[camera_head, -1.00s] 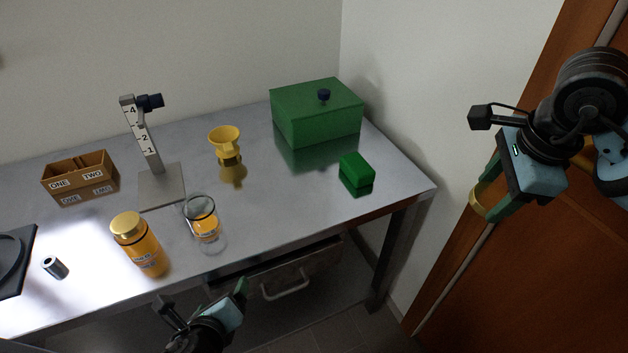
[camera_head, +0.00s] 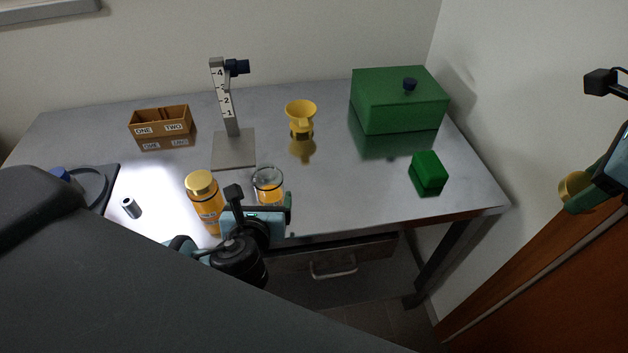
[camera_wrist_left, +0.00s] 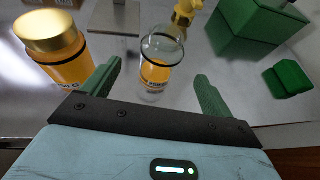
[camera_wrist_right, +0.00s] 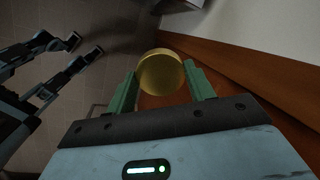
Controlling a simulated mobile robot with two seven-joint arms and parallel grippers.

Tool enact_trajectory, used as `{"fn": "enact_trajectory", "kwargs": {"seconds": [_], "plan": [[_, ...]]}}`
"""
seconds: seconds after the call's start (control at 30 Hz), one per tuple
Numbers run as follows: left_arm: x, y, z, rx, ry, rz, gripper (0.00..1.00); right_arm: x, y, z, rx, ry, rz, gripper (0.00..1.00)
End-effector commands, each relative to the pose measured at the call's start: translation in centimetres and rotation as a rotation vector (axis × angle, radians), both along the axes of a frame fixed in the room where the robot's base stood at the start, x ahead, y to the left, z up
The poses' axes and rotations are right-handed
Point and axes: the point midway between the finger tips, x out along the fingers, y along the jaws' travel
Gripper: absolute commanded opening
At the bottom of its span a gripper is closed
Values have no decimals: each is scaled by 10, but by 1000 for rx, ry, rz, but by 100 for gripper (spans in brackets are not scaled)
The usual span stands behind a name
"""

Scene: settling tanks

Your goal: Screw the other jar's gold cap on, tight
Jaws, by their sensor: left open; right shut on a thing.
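The open jar (camera_head: 268,185) is clear glass with an orange lower part and no cap, and stands upright near the table's front edge. The left wrist view shows it between and beyond the green fingers of my open left gripper (camera_wrist_left: 155,88); I cannot tell how far beyond. The other jar (camera_head: 205,210), orange with a gold cap (camera_head: 201,182) on it, stands just left of it. My right gripper (camera_wrist_right: 162,86) is shut on a loose gold cap (camera_wrist_right: 161,72), well right of the table; this cap also shows in the head view (camera_head: 573,188).
A yellow funnel-like piece (camera_head: 301,117), a grey numbered stand (camera_head: 232,150), a brown divided box (camera_head: 160,122), a green lidded box (camera_head: 398,103) and a small green block (camera_head: 428,171) stand on the table. A small metal cylinder (camera_head: 131,208) lies at left. A drawer (camera_head: 335,257) is below.

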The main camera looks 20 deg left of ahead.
Motion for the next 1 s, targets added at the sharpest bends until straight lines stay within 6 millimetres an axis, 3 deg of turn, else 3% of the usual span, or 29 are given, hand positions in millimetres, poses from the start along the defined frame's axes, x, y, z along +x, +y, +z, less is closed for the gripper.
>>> {"fn": "enact_trajectory", "kwargs": {"seconds": [0.3, 0.73, 1.0], "plan": [[38, 15, -18, 0, 1, 1, 86, 2, 0, -13, 0, 19, 1, 32], [44, 17, -19, -1, 1, 1, 86, 2, 0, -13, 0, 19, 1, 32], [75, 29, -29, -1, 1, 4, 86, 2, 0, -19, 0, 26, 1, 32]]}}
